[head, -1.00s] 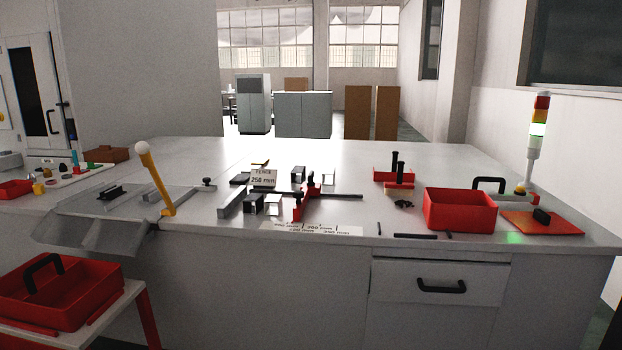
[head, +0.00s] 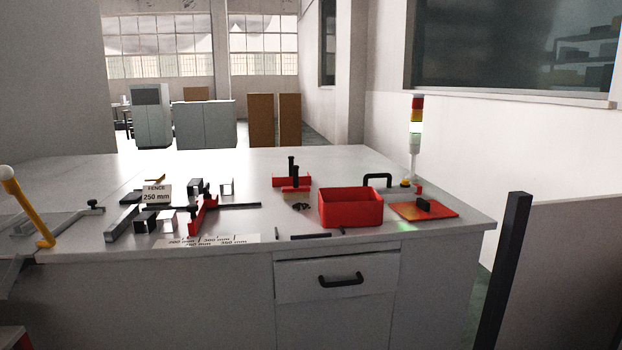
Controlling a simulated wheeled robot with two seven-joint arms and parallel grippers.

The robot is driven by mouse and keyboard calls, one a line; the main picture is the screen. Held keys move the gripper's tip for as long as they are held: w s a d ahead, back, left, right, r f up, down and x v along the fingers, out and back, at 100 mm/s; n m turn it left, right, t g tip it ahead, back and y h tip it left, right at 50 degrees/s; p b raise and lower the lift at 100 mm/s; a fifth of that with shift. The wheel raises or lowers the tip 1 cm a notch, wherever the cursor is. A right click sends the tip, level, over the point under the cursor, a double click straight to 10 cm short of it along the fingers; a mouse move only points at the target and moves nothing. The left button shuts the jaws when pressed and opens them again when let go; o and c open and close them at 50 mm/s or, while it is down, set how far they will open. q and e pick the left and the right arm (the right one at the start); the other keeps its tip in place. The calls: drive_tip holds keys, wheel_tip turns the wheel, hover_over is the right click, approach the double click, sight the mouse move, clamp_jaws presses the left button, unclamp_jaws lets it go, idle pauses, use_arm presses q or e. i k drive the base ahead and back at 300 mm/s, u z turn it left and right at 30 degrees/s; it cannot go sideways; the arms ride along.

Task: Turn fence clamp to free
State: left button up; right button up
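The fence sign (head: 157,193), reading "FENCE 250 mm", stands on the workbench left of centre. Next to it is a red upright piece (head: 203,212) on a dark rail (head: 240,205) running right, with grey blocks around it. Which part is the fence clamp, and how it is turned, is too small to tell. A printed scale strip (head: 215,241) with mm marks lies at the bench's front edge. Neither of my grippers is in view.
A red open bin (head: 350,208), a red holder with black handles (head: 292,181) and an orange-red plate (head: 424,210) stand to the right. A yellow lever (head: 30,210) is at the left. A drawer (head: 337,278) is in the bench front. A dark post (head: 503,270) stands at right.

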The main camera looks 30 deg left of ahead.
sight(206, 188)
drive_tip(key=z, duration=0.25)
drive_tip(key=i, duration=2.1)
drive_tip(key=u, duration=3.7)
